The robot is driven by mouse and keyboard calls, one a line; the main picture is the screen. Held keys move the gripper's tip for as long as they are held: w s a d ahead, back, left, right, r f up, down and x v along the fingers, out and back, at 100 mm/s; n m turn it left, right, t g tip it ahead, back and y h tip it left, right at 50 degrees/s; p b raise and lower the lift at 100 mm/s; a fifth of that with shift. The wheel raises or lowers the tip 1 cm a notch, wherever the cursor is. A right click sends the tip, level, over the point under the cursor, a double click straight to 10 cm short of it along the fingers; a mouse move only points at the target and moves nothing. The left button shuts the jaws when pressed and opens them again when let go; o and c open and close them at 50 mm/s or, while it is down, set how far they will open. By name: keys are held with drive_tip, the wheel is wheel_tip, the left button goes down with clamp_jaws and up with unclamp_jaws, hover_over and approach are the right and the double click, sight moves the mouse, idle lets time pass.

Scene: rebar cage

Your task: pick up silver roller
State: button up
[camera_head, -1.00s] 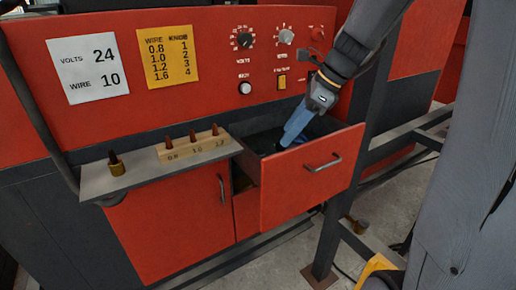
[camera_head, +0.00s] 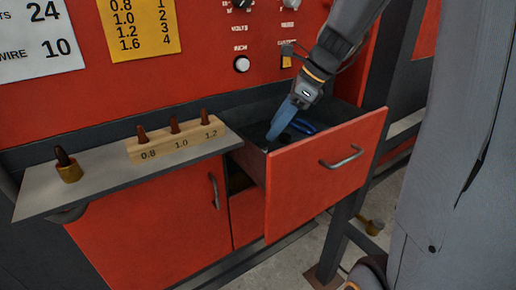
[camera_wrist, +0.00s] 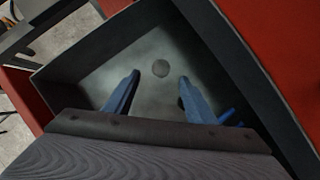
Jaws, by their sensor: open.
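A small round grey disc, which looks like the silver roller (camera_wrist: 160,68), lies on the floor of the open drawer in the wrist view. In the head view I cannot make it out. My gripper (camera_wrist: 159,80) is open, with one blue finger on each side of the line to the disc and the disc just beyond the fingertips. Nothing is between the fingers. In the head view my gripper (camera_head: 273,134) points down into the drawer (camera_head: 325,170).
A blue-handled tool (camera_head: 304,126) lies in the drawer, beside my right finger in the wrist view (camera_wrist: 232,118). The drawer walls stand close around my gripper. A shelf (camera_head: 100,190) at left holds a wooden block (camera_head: 178,141) with several tips and a brass piece (camera_head: 69,171).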

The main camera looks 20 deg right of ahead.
sight(262, 145)
drive_tip(key=p+x, duration=0.1)
drive_tip(key=x, duration=0.5)
drive_tip(key=shift+w+f+p, duration=0.1)
drive_tip(key=shift+f+p, duration=0.15)
drive_tip(key=shift+p, duration=0.05)
drive_tip(key=c, duration=1.2)
